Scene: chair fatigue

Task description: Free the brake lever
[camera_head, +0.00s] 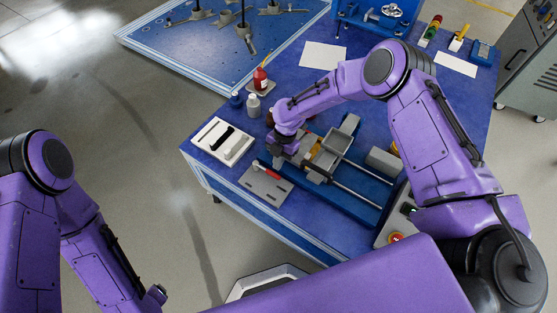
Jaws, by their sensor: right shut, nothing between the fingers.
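A lever with a red grip (268,171) lies low at the left end of the blue machine, above a grey plate (264,187); I take it to be the brake lever. My right gripper (280,151) points down just above and beyond the red grip, at the machine's left end. It is shut with nothing in it. Whether it touches the lever is too small to tell. The machine (350,192) has two bright rails, a grey carriage and a yellowish part, partly hidden by my right arm. My left arm hangs at lower left, its gripper outside the picture.
A white tray (219,153) with a black piece stands left of the gripper.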

